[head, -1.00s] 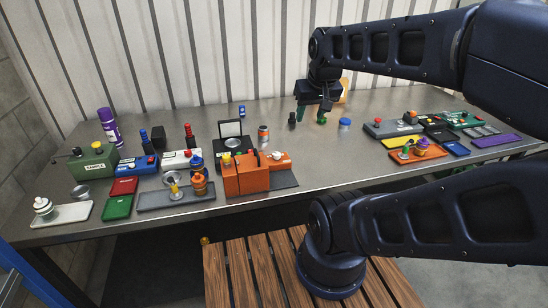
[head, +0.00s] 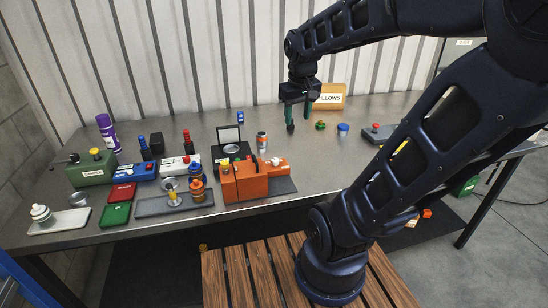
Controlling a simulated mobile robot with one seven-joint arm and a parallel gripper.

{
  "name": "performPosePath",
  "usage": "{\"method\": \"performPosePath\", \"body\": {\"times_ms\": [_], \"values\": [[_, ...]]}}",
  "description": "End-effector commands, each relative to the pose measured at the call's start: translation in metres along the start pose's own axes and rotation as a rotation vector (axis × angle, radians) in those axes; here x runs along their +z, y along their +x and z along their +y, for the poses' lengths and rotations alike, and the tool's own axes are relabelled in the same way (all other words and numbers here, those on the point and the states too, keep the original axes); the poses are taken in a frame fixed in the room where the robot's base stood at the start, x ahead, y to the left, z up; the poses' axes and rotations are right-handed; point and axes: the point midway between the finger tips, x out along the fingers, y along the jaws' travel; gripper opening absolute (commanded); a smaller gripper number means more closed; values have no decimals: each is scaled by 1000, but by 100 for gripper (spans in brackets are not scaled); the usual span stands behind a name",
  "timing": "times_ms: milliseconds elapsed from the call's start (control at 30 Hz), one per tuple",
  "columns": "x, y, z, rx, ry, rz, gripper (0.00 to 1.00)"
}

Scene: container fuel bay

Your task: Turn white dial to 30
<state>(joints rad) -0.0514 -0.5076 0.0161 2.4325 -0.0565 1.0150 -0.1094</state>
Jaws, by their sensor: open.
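I cannot make out for certain which item is the white dial, and no scale or number 30 is legible. A small white box (head: 172,168) with a red-topped knob (head: 186,160) stands on the left half of the table. A low orange box (head: 277,169) has a small pale and red knob (head: 275,161) on top. A white knob-like item (head: 41,213) sits on a white tray (head: 72,222) at the far left. My gripper (head: 299,118) is open and empty, pointing down over the rear middle of the table, away from all of these.
A larger orange box (head: 243,181), a blue box (head: 137,170) and a green box (head: 92,172) crowd the left. A blue-capped item (head: 343,129) and a yellow box (head: 328,97) are near my gripper. My arm covers much of the right.

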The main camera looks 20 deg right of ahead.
Motion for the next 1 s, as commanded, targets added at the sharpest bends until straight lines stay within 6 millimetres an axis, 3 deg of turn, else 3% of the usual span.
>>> {"method": "performPosePath", "body": {"times_ms": [600, 1000], "values": [[-95, 81, -19, 1, -353, -324, 48], [-138, 149, -40, -16, -561, -507, 48]]}}
